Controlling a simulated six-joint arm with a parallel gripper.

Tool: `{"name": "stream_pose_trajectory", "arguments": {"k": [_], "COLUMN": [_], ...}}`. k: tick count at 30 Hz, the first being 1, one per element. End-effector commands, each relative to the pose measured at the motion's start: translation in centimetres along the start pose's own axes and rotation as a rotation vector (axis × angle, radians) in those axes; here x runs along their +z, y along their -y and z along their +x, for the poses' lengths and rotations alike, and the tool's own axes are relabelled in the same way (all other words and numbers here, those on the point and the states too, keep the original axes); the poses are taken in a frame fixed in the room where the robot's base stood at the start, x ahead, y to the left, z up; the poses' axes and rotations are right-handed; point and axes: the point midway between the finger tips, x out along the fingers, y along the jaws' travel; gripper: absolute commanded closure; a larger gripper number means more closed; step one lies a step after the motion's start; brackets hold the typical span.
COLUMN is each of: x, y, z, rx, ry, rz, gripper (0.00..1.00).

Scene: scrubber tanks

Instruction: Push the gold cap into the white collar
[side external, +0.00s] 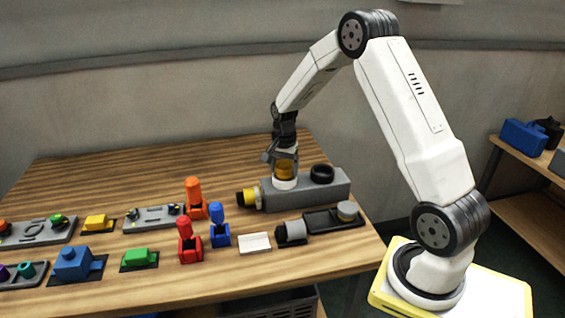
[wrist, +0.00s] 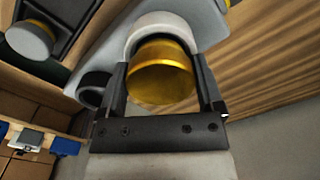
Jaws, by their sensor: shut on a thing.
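The gold cap (side external: 285,171) is between the fingers of my gripper (side external: 283,158), at the white collar on top of the grey tank. In the wrist view the gold cap (wrist: 162,80) fills the space between the fingers of my gripper (wrist: 165,75). My gripper is shut on the cap. The white collar (side external: 284,184) rises from the grey tank (side external: 330,190), and it also shows in the wrist view (wrist: 160,25) just beyond the cap. The cap's lower edge meets the collar's opening; how deep it sits is hidden.
A black ring (side external: 321,173) stands on the tank right of the collar. A yellow and black fitting (side external: 248,197) sticks out at the tank's left end. Red (side external: 189,240), blue (side external: 219,228) and orange (side external: 195,200) parts stand in front and left. A white block (side external: 255,243) lies in front.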

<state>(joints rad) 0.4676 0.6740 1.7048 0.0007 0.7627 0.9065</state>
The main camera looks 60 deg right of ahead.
Motion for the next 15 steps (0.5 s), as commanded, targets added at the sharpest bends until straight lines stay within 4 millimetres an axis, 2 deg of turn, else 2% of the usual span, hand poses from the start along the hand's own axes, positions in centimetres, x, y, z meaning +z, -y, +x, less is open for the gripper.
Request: {"name": "stream_pose_trajectory", "arguments": {"k": [15], "x": [0.0], "y": [0.0], "z": [0.34], "rx": [0.0], "ry": [0.0], "rz": [0.0], "gripper": [0.7]}}
